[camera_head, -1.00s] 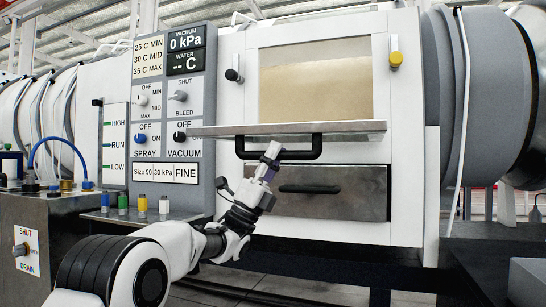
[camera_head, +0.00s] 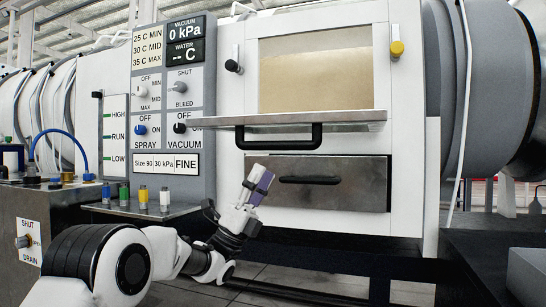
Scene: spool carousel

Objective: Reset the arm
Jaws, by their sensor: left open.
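My left arm comes in from the lower left, and its gripper (camera_head: 261,181) is raised in front of the machine, at the left end of the metal drawer (camera_head: 345,197). The gripper is open, and I see nothing held in it. It is below and left of the black bar handle (camera_head: 318,137) under the metal shelf (camera_head: 340,118), apart from that handle in the picture. The drawer looks shut, with its own dark handle (camera_head: 310,180). My right gripper is not in view.
A control panel (camera_head: 197,140) with knobs and displays stands left of the windowed door (camera_head: 318,75). Several small coloured-top vials (camera_head: 143,196) stand on a ledge. A metal cabinet (camera_head: 60,225) with a SHUT/DRAIN knob is at the left. A grey block (camera_head: 525,275) sits lower right.

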